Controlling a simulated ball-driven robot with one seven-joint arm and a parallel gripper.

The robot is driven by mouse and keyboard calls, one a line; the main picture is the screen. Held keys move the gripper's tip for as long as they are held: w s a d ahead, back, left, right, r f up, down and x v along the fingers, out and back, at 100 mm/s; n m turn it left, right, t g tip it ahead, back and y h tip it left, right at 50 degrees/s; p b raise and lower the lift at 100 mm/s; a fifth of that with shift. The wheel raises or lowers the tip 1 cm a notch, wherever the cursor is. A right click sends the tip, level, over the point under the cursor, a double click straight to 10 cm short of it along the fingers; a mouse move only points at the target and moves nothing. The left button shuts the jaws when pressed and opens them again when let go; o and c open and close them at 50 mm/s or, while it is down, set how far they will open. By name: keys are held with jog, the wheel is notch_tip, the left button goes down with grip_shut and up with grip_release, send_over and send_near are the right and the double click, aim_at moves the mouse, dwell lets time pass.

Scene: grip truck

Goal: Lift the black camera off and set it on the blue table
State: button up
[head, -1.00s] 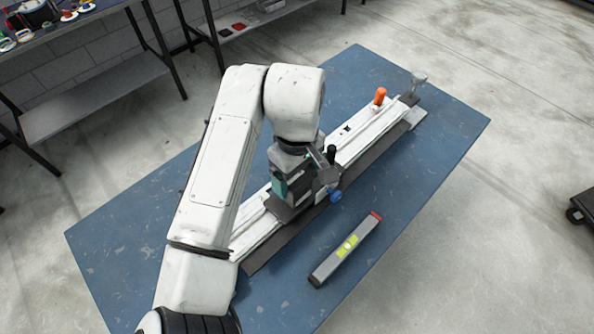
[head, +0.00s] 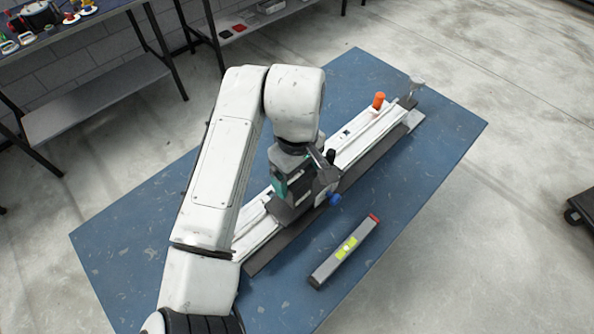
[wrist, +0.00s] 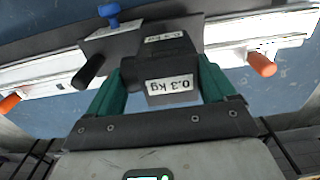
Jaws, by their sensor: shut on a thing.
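The black camera (wrist: 172,80) is a dark block with white "0.3 kg" labels in the wrist view. The green fingers of my gripper (wrist: 165,77) are shut on its two sides. In the head view my gripper (head: 298,178) points down over the middle of a long white slider rail (head: 253,230), and the camera is largely hidden there. The camera is at the rail's carriage, which has a blue knob (head: 334,200) and a black handle (head: 331,156). I cannot tell whether the camera touches the carriage. The rail lies across the blue table (head: 130,235).
A spirit level (head: 345,250) lies on the table in front of the rail. An orange knob (head: 379,99) stands toward the rail's far end. The table is bare at its left end and right of the level. Shelving (head: 95,95) stands behind.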

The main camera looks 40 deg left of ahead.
jog(key=shift+r+p, duration=2.3)
jog(key=shift+r, duration=0.05)
jog(key=shift+r+p, duration=1.5)
notch_tip(320, 180, up, 10)
jog(key=shift+r+p, duration=0.25)
jog(key=shift+p, duration=0.1)
jog(key=shift+f, duration=0.1)
